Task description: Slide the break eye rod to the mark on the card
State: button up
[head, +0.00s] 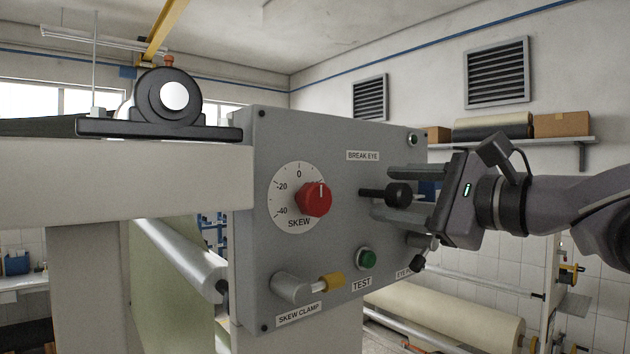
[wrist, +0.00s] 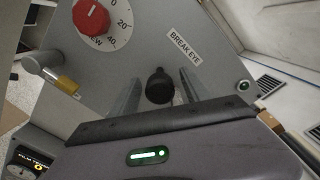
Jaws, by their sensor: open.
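The break eye rod (head: 371,193) is a short black rod with a round black knob (head: 398,195), standing out of the grey panel (head: 335,150) below the BREAK EYE label (head: 362,156). My gripper (head: 384,192) is in front of the panel, its fingers one above and one below the knob in the head view. In the wrist view the knob (wrist: 160,86) sits between the two open fingers (wrist: 159,78), with a gap on each side. I cannot make out the card or its mark in either view.
The panel carries a red SKEW dial (head: 314,198), a green TEST button (head: 367,258) and a yellow-tipped SKEW CLAMP lever (head: 330,281). A small dark knob (head: 417,262) is close below my gripper, by a partly hidden label. A paper roll (head: 460,318) lies behind.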

aim_at(381, 194)
jog(key=shift+x, duration=1.5)
jog(key=shift+s+d, duration=0.1)
jog(key=shift+c, duration=0.3)
grip_shut()
